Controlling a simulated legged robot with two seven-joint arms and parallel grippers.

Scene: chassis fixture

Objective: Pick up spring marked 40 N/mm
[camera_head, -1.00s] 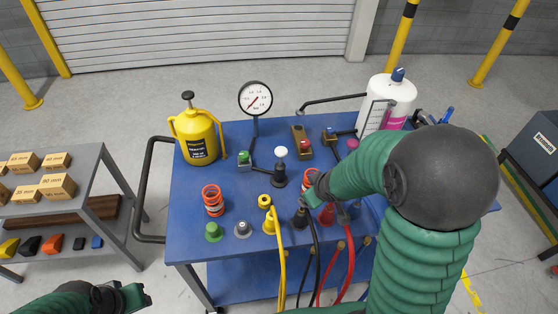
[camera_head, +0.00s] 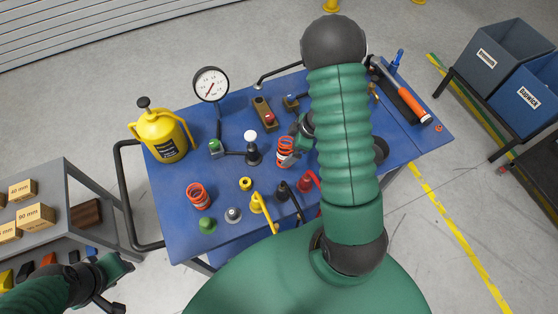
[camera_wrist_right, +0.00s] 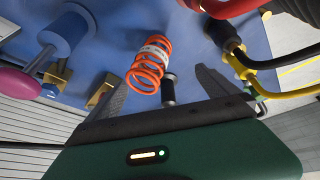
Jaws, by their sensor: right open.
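One spring (camera_head: 199,196) is at the left front. The other spring (camera_head: 285,150) is near the middle, beside my right gripper (camera_head: 296,143). In the right wrist view this spring (camera_wrist_right: 150,66) has a pale label, too small to read. It lies in front of my open right gripper (camera_wrist_right: 162,82), between the finger directions, and I cannot tell whether a finger touches it. My left gripper (camera_head: 121,268) is at the lower left, away from the cart; its jaws are unclear.
A gauge (camera_head: 211,84) and a yellow can (camera_head: 160,135) stand at the cart's left. Yellow (camera_head: 257,203) and dark hose fittings crowd the front. A shelf of boxes (camera_head: 36,217) is at the left, blue bins (camera_head: 528,97) at the right.

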